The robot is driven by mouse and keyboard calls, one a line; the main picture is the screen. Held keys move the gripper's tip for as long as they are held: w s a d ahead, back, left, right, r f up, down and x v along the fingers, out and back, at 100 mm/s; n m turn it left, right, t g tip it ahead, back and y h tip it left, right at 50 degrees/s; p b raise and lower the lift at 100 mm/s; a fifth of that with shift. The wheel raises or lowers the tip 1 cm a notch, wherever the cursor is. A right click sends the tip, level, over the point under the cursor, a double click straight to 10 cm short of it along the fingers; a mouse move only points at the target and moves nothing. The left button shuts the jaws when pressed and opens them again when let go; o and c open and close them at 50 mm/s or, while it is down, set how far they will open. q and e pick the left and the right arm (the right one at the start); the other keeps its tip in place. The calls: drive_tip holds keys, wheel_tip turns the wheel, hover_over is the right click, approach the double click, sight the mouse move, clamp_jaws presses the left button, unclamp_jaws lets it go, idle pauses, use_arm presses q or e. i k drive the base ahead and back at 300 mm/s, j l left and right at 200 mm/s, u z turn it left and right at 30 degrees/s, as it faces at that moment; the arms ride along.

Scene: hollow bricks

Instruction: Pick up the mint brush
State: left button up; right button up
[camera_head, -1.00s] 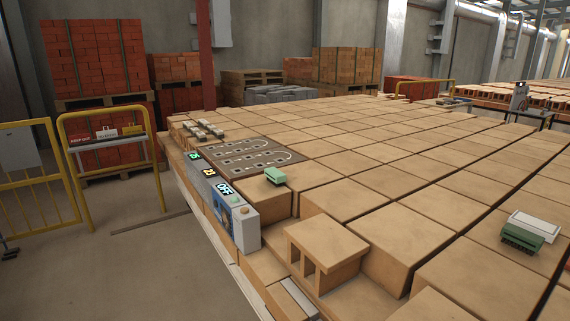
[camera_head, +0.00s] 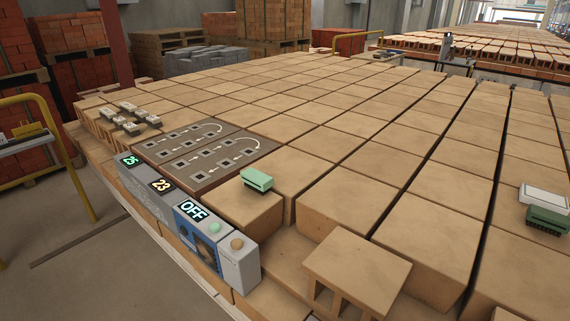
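A small mint-green brush (camera_head: 257,180) lies on a tan block near the front left of the brick surface, just behind the grey control box. A second, darker green brush-like object (camera_head: 547,219) with dark bristles sits at the right edge, beside a white-topped one. I cannot tell for certain which of the two green things is the mint brush; the left one is the paler mint. Neither of my grippers is in view.
Several small grey pieces (camera_head: 130,118) stand at the far left. A hollow brick (camera_head: 357,268) stands in front; a yellow rail (camera_head: 72,165) is left.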

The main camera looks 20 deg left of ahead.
sight(260, 183)
drive_tip(key=i+j+z, duration=0.15)
drive_tip(key=j+z, duration=0.35)
drive_tip(key=j, duration=0.4)
drive_tip(key=j+z, duration=0.45)
drive_tip(key=j, duration=0.5)
drive_tip(key=k+j+z, duration=0.1)
drive_tip(key=j+z, duration=0.4)
drive_tip(key=j, duration=0.4)
